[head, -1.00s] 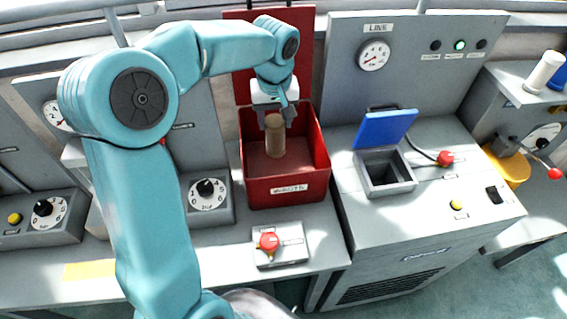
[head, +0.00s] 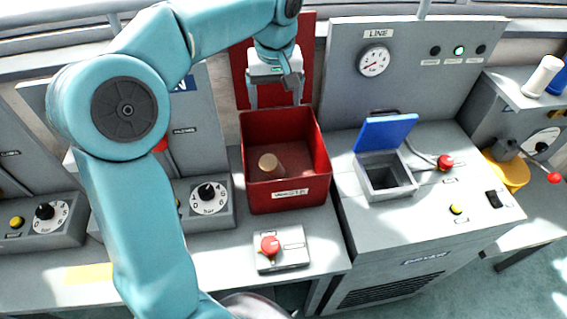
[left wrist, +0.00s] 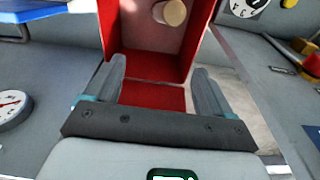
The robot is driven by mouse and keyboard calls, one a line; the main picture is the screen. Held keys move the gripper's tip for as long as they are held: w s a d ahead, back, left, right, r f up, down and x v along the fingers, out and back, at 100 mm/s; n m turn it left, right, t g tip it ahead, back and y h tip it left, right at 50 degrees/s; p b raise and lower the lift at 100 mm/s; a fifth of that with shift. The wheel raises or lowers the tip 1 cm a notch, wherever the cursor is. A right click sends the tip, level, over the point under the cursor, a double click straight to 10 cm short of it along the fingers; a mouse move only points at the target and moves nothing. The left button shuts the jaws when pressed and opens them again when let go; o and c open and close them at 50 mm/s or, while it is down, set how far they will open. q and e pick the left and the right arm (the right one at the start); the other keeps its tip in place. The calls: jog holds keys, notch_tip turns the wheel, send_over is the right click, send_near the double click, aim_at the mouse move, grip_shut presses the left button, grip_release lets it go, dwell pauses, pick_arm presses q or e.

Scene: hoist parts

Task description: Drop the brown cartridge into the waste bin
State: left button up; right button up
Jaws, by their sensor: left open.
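The brown cartridge (head: 270,163) is inside the red waste bin (head: 288,197), with its pale round end facing up toward the head camera. In the left wrist view the cartridge (left wrist: 174,12) shows at the top edge, inside the bin (left wrist: 150,66). My left gripper (head: 276,103) is open and empty, above the bin's back edge and apart from the cartridge. Its two spread fingers (left wrist: 160,82) have nothing between them in the left wrist view. My right gripper is not in view.
A grey cabinet with a square opening and raised blue lid (head: 387,131) stands right of the bin. A small box with a red knob (head: 270,245) lies in front of the bin. A dial box (head: 207,193) stands to its left. The bin's red back panel (head: 312,60) rises behind.

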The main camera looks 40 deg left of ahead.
pick_arm(q)
notch_tip(320, 180, up, 8)
jog(key=shift+s+d+f+p, duration=0.15)
jog(key=shift+d+p, duration=0.2)
jog(key=shift+p, duration=0.1)
jog(key=shift+s, duration=0.1)
